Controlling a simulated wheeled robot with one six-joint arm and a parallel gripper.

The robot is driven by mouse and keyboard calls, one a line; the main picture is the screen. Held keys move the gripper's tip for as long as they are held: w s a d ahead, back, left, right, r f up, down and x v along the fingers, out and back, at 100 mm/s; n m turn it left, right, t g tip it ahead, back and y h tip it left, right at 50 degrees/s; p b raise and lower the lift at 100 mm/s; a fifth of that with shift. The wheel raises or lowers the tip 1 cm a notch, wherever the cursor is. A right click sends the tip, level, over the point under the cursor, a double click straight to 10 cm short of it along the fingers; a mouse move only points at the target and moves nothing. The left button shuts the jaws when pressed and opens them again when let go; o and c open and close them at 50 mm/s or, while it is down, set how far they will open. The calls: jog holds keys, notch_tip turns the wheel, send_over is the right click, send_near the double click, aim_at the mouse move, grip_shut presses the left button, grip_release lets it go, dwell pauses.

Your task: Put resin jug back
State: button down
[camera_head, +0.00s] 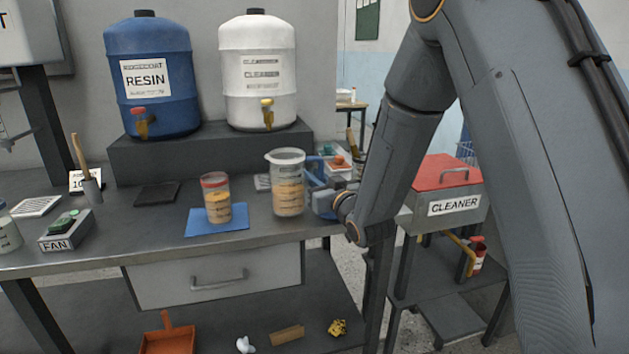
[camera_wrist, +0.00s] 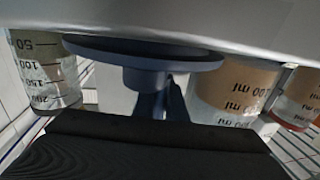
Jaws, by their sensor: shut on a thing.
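A clear measuring jug (camera_head: 287,185) with amber contents stands upright at the right part of the bench. I cannot tell whether its base touches the bench top. My gripper (camera_head: 322,192) comes from the right and is shut on the jug's blue handle. In the wrist view the jug's amber side with printed marks (camera_wrist: 237,88) is close, and the blue handle part (camera_wrist: 150,78) lies between it and a clear graduated container (camera_wrist: 45,70). The blue resin tank (camera_head: 148,75) with a red-topped tap stands on the grey riser behind.
A red-rimmed cup (camera_head: 216,198) with amber contents stands on a blue mat (camera_head: 200,222), left of the jug. A white cleaner tank (camera_head: 258,70) is on the riser (camera_head: 205,150). A dark square pad (camera_head: 157,194) lies on the bench. A red-lidded cleaner bin (camera_head: 447,190) stands at right.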

jog(key=shift+f, duration=0.35)
jog(key=shift+f, duration=0.15)
jog(key=c, duration=1.8)
grip_release()
jog(key=shift+s+d, duration=0.2)
jog(key=shift+s, duration=0.15)
jog(key=b+v, duration=0.1)
jog(key=v, duration=1)
jog(key=shift+s, duration=0.15)
jog(key=shift+s, duration=0.1)
